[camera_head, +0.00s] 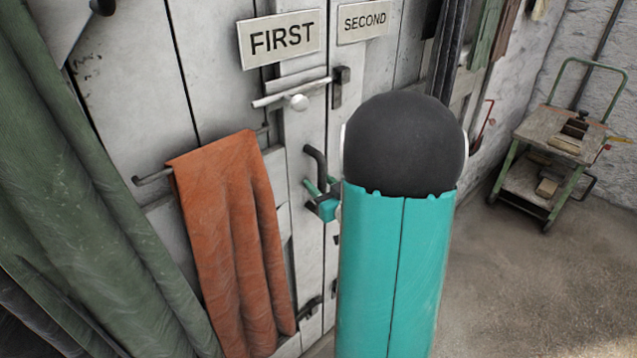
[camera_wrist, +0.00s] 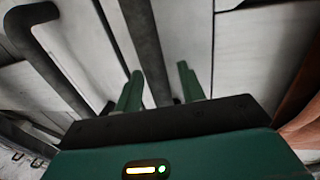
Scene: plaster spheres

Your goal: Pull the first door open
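The FIRST sign (camera_head: 282,38) hangs on a white panelled door (camera_head: 303,130), which looks shut. A dark bent handle (camera_head: 317,160) stands out from the door below a light bar with a round knob. My teal gripper (camera_head: 322,200) is at the lower part of this handle, partly hidden by my arm. In the wrist view, two green fingers (camera_wrist: 160,70) stand apart. A long dark bar (camera_wrist: 146,45), apparently the handle, runs between them, with a gap visible on the right side. Whether either finger touches it, I cannot tell.
An orange cloth (camera_head: 232,240) hangs left of my gripper, and green cloth (camera_head: 90,190) hangs further left. The SECOND sign (camera_head: 364,20) is to the right. Another dark bent handle (camera_wrist: 45,55) shows in the wrist view. A cart (camera_head: 560,150) stands far right; the floor before it is clear.

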